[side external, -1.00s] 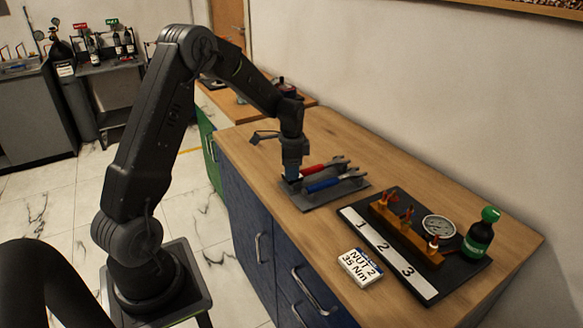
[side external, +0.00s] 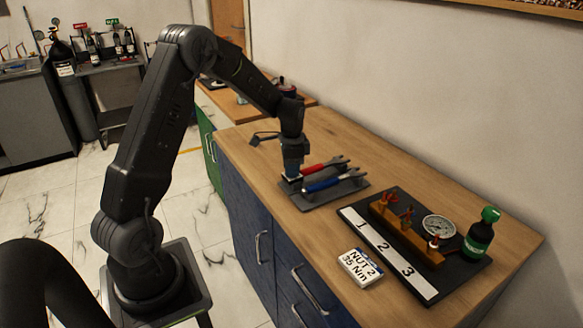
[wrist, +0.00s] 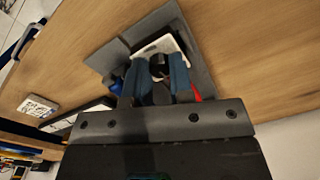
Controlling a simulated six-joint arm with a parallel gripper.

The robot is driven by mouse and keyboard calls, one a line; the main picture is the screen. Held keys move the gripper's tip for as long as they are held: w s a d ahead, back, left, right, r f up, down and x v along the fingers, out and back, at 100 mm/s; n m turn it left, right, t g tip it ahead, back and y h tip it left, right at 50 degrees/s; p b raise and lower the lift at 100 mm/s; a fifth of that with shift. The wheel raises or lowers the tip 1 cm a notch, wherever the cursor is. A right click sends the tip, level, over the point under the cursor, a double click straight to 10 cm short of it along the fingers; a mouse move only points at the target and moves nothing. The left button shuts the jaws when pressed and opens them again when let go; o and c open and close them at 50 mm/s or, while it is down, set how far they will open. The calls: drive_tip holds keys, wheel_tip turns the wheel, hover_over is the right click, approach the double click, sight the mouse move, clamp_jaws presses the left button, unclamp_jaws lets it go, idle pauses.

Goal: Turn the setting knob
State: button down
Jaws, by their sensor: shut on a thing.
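The setting knob (wrist: 158,68) is a small dark round piece between my fingertips in the wrist view, mostly covered by them. A white plate (wrist: 166,45) shows around it. My gripper (wrist: 160,72) points down and is shut on the knob. In the side external view my gripper (side external: 292,174) is at the left end of the grey tray (side external: 310,206), where the knob itself is hidden. A red-handled wrench (side external: 314,169) and a blue-handled wrench (side external: 322,184) lie side by side on the tray, close to my gripper.
A white card (side external: 360,268) reads "NUT 2 35 Nm". The wooden bench (side external: 350,155) is clear behind the tray.

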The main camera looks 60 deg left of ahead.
drive_tip(key=n, duration=0.7)
drive_tip(key=shift+n, duration=0.4)
drive_tip(key=n, duration=0.6)
drive_tip(key=shift+n, duration=0.4)
drive_tip(key=c, duration=1)
unclamp_jaws()
wheel_tip(320, 180, up, 14)
drive_tip(key=shift+w, duration=0.2)
drive_tip(key=shift+f, duration=0.1)
